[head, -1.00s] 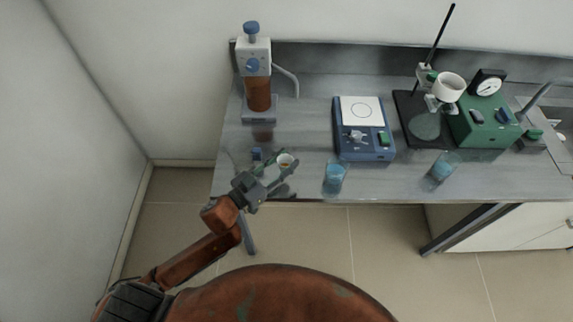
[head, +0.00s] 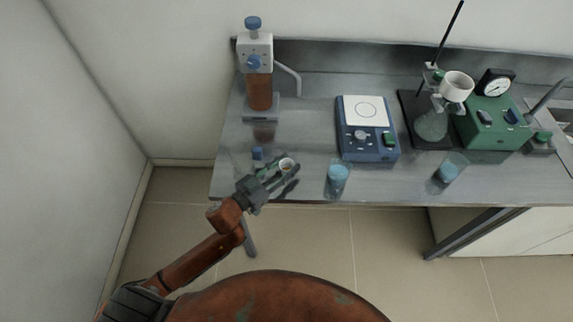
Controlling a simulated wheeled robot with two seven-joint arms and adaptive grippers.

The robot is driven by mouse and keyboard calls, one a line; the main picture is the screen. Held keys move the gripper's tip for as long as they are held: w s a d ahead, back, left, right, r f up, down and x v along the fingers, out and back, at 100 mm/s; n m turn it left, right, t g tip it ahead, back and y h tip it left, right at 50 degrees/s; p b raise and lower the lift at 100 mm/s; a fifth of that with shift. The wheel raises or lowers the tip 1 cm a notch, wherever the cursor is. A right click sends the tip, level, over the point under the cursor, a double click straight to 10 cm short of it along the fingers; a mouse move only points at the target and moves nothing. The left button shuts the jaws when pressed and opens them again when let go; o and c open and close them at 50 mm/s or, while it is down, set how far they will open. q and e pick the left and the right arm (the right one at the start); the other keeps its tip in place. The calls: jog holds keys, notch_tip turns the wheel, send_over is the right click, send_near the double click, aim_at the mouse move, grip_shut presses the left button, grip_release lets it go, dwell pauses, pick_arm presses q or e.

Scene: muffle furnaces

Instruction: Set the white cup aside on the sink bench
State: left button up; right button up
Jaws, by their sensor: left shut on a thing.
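A small white cup (head: 287,163) with a brownish inside is at the front left of the grey sink bench (head: 230,180). My left gripper (head: 281,173) reaches in from the lower left and is shut on this cup, with its fingers on either side of it. I cannot tell whether the cup touches the bench top. My right gripper is not in view.
A blue stirrer (head: 367,140), two beakers of blue liquid (head: 338,176) (head: 447,171), a clamp stand (head: 420,120) holding a larger white vessel (head: 457,87) and a green device (head: 492,124) stand to the right.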

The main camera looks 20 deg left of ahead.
pick_arm(q)
jog(key=o, duration=1.1)
jog(key=shift+c, duration=0.2)
jog(key=shift+r, duration=0.1)
jog(key=p+v, duration=0.1)
jog(key=v, duration=1.1)
